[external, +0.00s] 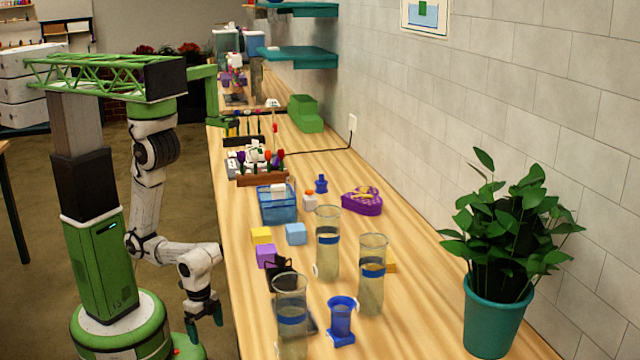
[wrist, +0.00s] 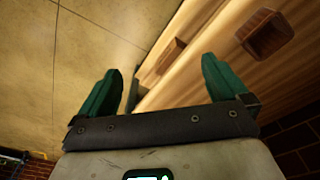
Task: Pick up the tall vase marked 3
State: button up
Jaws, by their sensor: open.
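Three tall clear glass vases with blue bands stand upright on the wooden counter: a back one (external: 328,262), a right one (external: 371,290) and a front left one (external: 291,300). Small white tags show low on some of them, but I cannot read any number, so I cannot tell which is marked 3. My gripper (external: 207,328) hangs beside the counter's left edge, over the floor side, apart from all vases. In the wrist view my gripper (wrist: 162,65) has its green fingers wide apart with nothing between them. No vase shows there.
A short blue vase (external: 341,321) stands between the front vases. Yellow (external: 261,236), purple (external: 266,256) and light blue (external: 296,234) blocks, a blue basket (external: 278,208) and a purple heart box (external: 361,201) lie behind. A potted plant (external: 494,320) stands right. The wrist view shows wooden drawer handles (wrist: 265,35).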

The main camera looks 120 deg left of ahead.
dwell(0.6)
jog(key=w+d+r+m+t+h+p, duration=0.1)
jog(key=w+d+r+h+p, duration=0.15)
jog(key=w+d+r, duration=0.65)
jog(key=w+d+r+m+t+h+p, duration=0.1)
jog(key=w+d+r+h, duration=0.3)
jog(key=r, duration=0.8)
jog(key=w+d+r+m+h+p, duration=0.2)
jog(key=w+d+r, duration=0.5)
jog(key=r, duration=0.4)
jog(key=w+a+r+y+p, duration=0.1)
jog(key=w+a+r+y, duration=0.15)
jog(key=w+r, duration=0.45)
jog(key=w+a+r+t+y, duration=0.1)
jog(key=w+a+r+y, duration=0.2)
jog(key=w+a+y, duration=0.35)
jog(key=h+p, duration=0.2)
send_near(292, 323)
jog(key=f, duration=0.3)
jog(key=w+a+f, duration=0.1)
jog(key=f, duration=0.1)
jog(key=shift+a, duration=0.15)
jog(key=shift+c, duration=0.2)
jog(key=shift+r, duration=0.1)
grip_shut()
